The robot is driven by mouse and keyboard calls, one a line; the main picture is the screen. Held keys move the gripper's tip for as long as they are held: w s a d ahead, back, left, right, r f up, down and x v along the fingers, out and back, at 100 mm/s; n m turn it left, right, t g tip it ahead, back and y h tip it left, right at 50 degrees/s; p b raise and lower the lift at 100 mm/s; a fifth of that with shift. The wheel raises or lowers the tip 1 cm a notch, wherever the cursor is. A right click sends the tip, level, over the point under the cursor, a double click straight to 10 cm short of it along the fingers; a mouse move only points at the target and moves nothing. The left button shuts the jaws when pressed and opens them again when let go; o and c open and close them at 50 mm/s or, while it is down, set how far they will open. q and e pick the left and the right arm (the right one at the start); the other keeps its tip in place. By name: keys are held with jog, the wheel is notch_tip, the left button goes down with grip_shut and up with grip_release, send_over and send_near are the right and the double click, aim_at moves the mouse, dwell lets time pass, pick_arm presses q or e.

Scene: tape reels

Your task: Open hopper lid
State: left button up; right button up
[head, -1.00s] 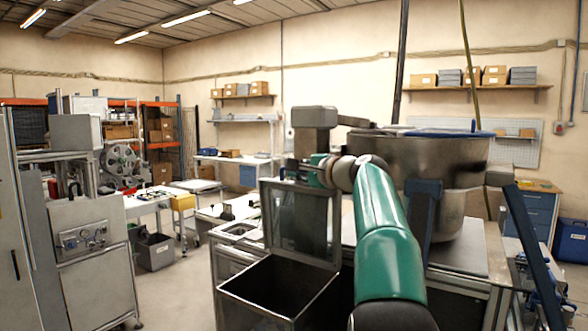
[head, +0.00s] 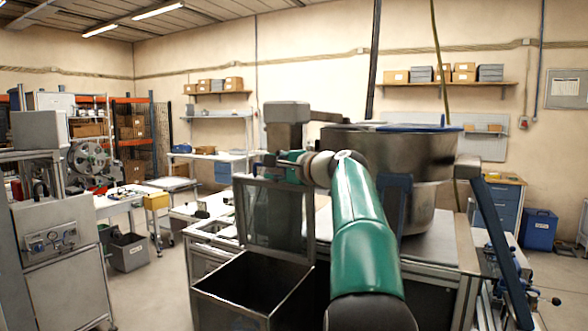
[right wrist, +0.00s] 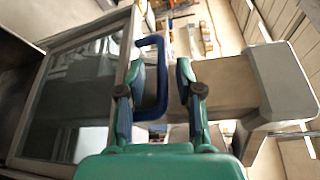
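The hopper lid (head: 274,214), a framed clear panel, stands upright at the back of the open dark hopper box (head: 247,283) in the head view. In the right wrist view the lid (right wrist: 75,100) fills the left side, with a blue U-shaped handle (right wrist: 163,85) on its edge. My right gripper (head: 277,158) is at the lid's top edge. In the right wrist view its fingers (right wrist: 160,66) are spread apart, with the handle between them, close to the left finger and clear of the right one. My left gripper is out of view.
A large metal bowl (head: 388,152) stands right behind my right arm. A grey block on a post (head: 287,112) rises just behind the lid. A machine cabinet (head: 55,240) with a reel stands at left.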

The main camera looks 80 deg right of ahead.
jog(key=v, duration=1)
jog(key=shift+a, duration=0.2)
jog(key=shift+s+f, duration=0.1)
